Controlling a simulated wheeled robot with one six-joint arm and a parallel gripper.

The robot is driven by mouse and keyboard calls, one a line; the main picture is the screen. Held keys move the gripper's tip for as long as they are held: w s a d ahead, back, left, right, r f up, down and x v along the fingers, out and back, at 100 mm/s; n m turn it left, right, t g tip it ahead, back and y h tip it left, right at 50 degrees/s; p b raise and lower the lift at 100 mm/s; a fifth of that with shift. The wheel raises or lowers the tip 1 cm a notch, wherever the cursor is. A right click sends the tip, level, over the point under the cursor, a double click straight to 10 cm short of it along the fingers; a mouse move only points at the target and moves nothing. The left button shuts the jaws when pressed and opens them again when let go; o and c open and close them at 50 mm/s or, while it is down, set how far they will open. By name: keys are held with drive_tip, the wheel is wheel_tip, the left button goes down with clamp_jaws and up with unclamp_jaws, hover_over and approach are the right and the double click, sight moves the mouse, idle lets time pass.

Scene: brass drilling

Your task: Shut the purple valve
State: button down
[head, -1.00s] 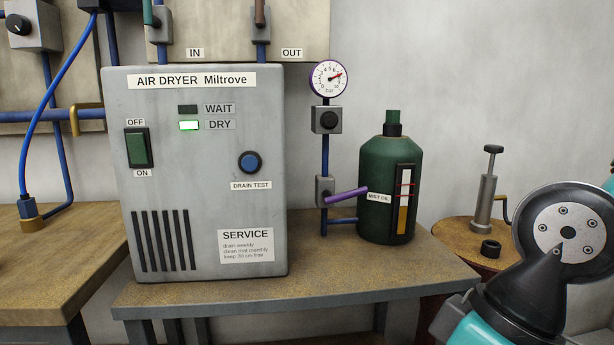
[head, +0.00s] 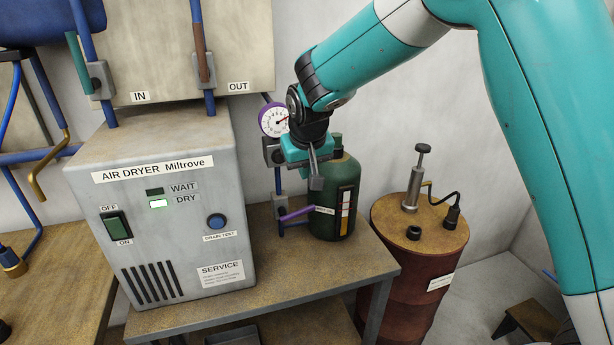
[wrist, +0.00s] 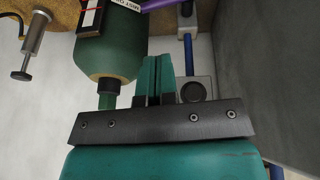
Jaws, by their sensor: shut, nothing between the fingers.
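The purple valve lever (head: 296,214) sits low on the blue pipe beside the air dryer. It sticks out to the right, across the upright pipe, tilted slightly up toward the green oil bottle. Part of the lever shows at the top edge of the wrist view (wrist: 160,4). My gripper (head: 316,184) is shut and empty, pointing down above the lever and in front of the bottle. It is apart from the lever. In the wrist view the closed teal fingers (wrist: 154,62) lie between the bottle and the grey valve body with a dark knob.
The green mist oil bottle (head: 341,172) stands close to the right of the lever. The grey air dryer (head: 180,240) stands to the left. The round gauge (head: 273,119) is above, partly beside my wrist. A rusty drum (head: 405,270) with a pump stands at the right.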

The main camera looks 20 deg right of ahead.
drive_tip(key=w, duration=0.1)
drive_tip(key=p, duration=0.4)
approach(311, 209)
drive_tip(key=x, duration=0.5)
drive_tip(key=a+x, duration=0.1)
drive_tip(key=x, duration=0.1)
drive_tip(key=shift+w, duration=0.4)
drive_tip(key=shift+f, duration=0.15)
drive_tip(key=d+f+b, duration=0.1)
drive_tip(key=b, duration=0.2)
drive_tip(key=shift+f, duration=0.4)
drive_tip(key=shift+d+r, duration=0.1)
drive_tip(key=shift+r, duration=0.15)
